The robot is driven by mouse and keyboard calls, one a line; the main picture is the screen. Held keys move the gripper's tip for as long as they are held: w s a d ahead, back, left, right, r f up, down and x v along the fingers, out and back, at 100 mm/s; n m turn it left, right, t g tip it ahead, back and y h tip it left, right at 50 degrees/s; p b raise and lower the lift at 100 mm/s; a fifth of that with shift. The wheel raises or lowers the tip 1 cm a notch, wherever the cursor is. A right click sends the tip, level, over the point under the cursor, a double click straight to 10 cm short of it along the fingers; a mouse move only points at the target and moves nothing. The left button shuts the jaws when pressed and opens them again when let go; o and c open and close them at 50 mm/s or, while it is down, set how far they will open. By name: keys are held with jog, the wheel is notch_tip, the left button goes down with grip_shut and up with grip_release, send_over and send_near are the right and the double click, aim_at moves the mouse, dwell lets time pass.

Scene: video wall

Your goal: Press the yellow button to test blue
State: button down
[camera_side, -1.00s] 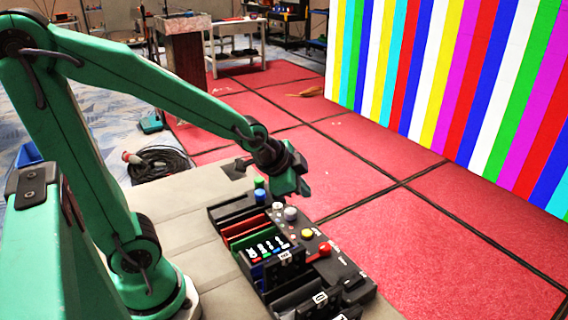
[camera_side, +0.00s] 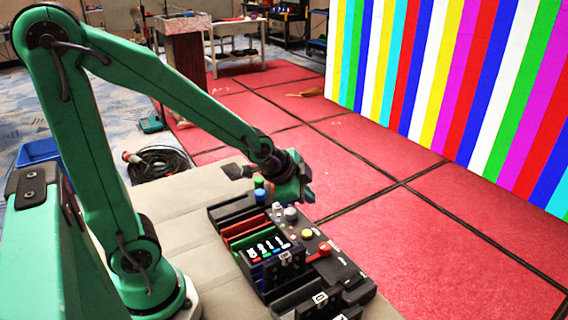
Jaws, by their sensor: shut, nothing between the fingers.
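My gripper (camera_side: 306,198) is shut and empty. In the picture it shows above the far end of the panel, near the grey knob and apart from the yellow button. The video wall (camera_side: 440,90) at the upper right shows vertical stripes of several colours, blue among them.
Green (camera_side: 258,182) and blue (camera_side: 260,194) caps stand at the panel's far end. Slotted trays with coloured dividers (camera_side: 245,240) and white-marked pieces lie left of the buttons. Red floor mats (camera_side: 440,240) lie open to the right. A coiled cable (camera_side: 158,163) lies behind.

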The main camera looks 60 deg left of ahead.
send_over(305, 233)
notch_tip(305, 233, down, 5)
jog(key=shift+s+f, duration=0.1)
jog(key=shift+f, duration=1.3)
jog(key=shift+f, duration=0.65)
dwell(2.5)
jog(key=shift+r, duration=0.1)
dwell(0.5)
jog(key=shift+a+r, duration=0.1)
jog(key=shift+r, duration=0.45)
jog(key=shift+r, duration=0.15)
jog(key=shift+r, duration=2.4)
